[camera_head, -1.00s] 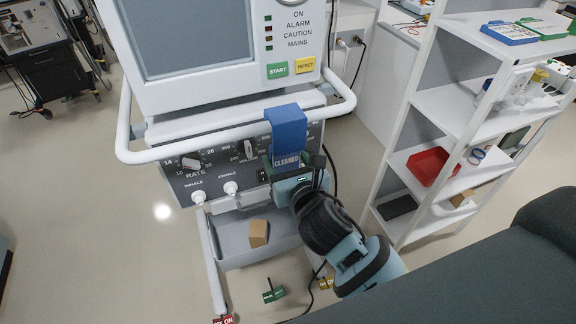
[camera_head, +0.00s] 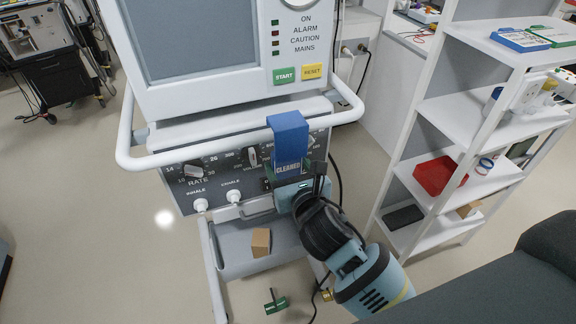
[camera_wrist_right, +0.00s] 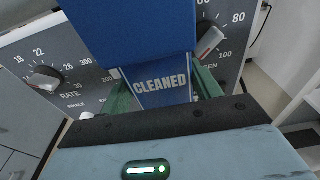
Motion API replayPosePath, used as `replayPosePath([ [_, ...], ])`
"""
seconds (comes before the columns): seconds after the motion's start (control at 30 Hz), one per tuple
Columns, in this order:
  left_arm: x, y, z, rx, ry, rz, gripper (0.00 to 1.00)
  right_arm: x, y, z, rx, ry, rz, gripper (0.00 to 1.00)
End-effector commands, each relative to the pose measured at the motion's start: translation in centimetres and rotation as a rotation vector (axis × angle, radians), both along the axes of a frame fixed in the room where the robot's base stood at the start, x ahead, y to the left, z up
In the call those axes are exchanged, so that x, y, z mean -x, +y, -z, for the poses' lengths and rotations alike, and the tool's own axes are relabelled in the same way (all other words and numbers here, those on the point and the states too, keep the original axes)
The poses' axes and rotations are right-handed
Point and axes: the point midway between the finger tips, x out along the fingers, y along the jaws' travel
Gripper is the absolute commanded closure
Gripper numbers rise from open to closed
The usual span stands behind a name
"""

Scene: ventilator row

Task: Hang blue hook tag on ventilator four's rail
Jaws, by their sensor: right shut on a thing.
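The blue hook tag (camera_head: 288,138), marked CLEANED, is at the ventilator's white front rail (camera_head: 215,153). Its folded top shows over the rail and its labelled face hangs in front of the control panel. I cannot tell whether its weight rests on the rail. My right gripper (camera_head: 290,172) is shut on the lower part of the tag from below. In the right wrist view the tag (camera_wrist_right: 150,40) fills the upper middle, with green finger parts on both sides of it. The ventilator (camera_head: 205,45) stands upright behind the rail. My left gripper is out of view.
A brown box (camera_head: 261,242) sits on the ventilator's lower tray. A white shelf unit (camera_head: 465,115) with a red bin (camera_head: 438,175) stands close on the right. Open floor lies to the left. A cable hangs near my right wrist.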

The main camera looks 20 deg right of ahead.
Motion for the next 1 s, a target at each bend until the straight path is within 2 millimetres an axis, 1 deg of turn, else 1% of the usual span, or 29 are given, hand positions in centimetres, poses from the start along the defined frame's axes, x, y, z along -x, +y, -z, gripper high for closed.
replayPosePath([
  [0.03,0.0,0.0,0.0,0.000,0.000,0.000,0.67,0.0,0.0,0.0,0.000,0.000,0.000,0.34],
  [0.2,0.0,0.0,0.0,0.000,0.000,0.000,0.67,0.0,0.0,0.0,0.000,0.000,0.000,0.12],
  [0.47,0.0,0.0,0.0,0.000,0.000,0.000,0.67,0.0,0.0,0.0,0.000,0.000,0.000,0.11],
  [0.57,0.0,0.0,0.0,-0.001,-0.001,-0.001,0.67,0.5,0.0,-0.1,0.000,0.000,0.000,0.11],
  [0.67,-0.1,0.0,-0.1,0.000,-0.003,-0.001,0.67,1.6,-0.1,-0.2,0.001,0.001,0.000,0.11],
  [0.9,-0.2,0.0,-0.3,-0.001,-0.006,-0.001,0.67,5.5,-0.2,-0.7,0.001,0.001,-0.001,0.11],
  [1.0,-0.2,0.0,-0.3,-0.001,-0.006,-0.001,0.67,6.7,-0.2,-0.8,0.002,0.000,0.000,0.11],
])
